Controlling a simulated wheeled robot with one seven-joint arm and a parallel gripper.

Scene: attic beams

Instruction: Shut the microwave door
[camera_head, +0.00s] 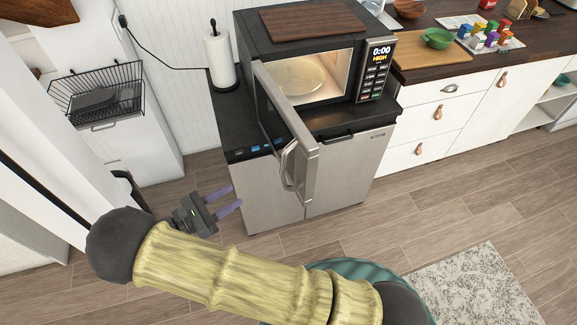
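The microwave (310,45) is black and stands on a dark counter unit with silver doors. Its door (288,135) is wide open, swung out from the left side toward me, with a curved silver handle (288,165) on it. The lit inside shows a round plate (295,76). My gripper (231,201) is to the left of the door and below it in the picture, apart from it. Its two purple fingers are spread with a gap and nothing between them.
A paper towel roll (219,60) stands left of the microwave, and a wooden board (314,22) lies on top of it. A wire basket (97,93) is at the left. A patterned rug (470,290) lies at the lower right. Wooden floor is open right of the unit.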

